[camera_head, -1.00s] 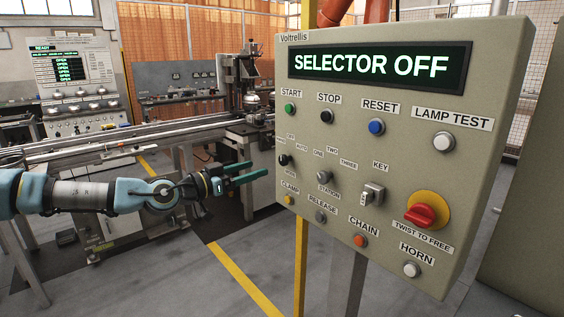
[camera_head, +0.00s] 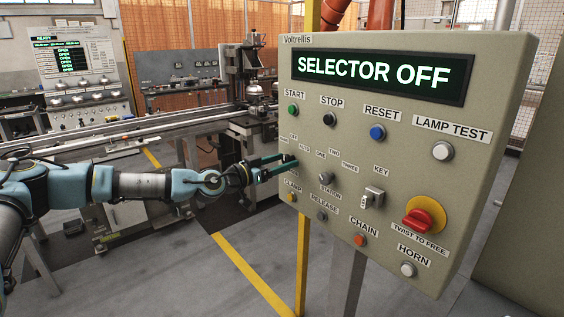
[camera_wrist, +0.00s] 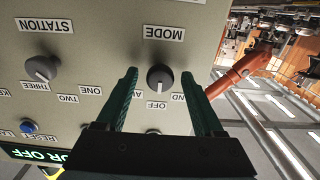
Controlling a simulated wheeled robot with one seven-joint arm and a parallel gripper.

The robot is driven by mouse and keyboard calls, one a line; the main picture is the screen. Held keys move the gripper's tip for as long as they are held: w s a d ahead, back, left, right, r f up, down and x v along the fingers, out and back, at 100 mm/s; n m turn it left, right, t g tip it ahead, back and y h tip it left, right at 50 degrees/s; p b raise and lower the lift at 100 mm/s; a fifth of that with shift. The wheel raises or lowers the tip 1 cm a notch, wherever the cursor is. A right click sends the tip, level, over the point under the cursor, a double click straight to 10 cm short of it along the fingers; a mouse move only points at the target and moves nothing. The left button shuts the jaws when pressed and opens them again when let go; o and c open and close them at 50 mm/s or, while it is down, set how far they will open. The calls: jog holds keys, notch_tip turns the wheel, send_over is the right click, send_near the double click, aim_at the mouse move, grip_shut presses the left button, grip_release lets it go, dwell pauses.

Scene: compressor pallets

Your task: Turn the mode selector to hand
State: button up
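The mode selector is a round black knob with a light pointer mark. In the wrist view, which shows the panel upside down, the knob (camera_wrist: 159,77) sits below the MODE label (camera_wrist: 164,33), with OFF, AUTO and HAND labels around it, partly covered by my fingers. My gripper (camera_wrist: 159,75) is open, with one green finger on each side of the knob and small gaps visible. In the head view my gripper (camera_head: 287,163) reaches the panel's left side and largely hides the knob. The panel display (camera_head: 376,73) reads SELECTOR OFF.
The station knob (camera_head: 325,178), key switch (camera_head: 372,197), clamp button (camera_head: 291,197) and red twist knob (camera_head: 418,220) are on the same panel (camera_head: 480,95). A conveyor (camera_head: 90,140) and a machine stand behind my arm. A yellow post (camera_head: 302,255) is below the panel.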

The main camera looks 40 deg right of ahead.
grip_shut()
dwell(0.3)
jog(key=shift+f+b, duration=0.15)
jog(key=shift+b, duration=0.35)
jog(key=n+b, duration=0.6)
jog(key=b, duration=0.2)
jog(key=shift+f+n, duration=0.1)
jog(key=shift+n, duration=0.2)
jog(key=shift+n+b, duration=0.6)
jog(key=shift+n, duration=0.5)
jog(key=shift+r, duration=0.2)
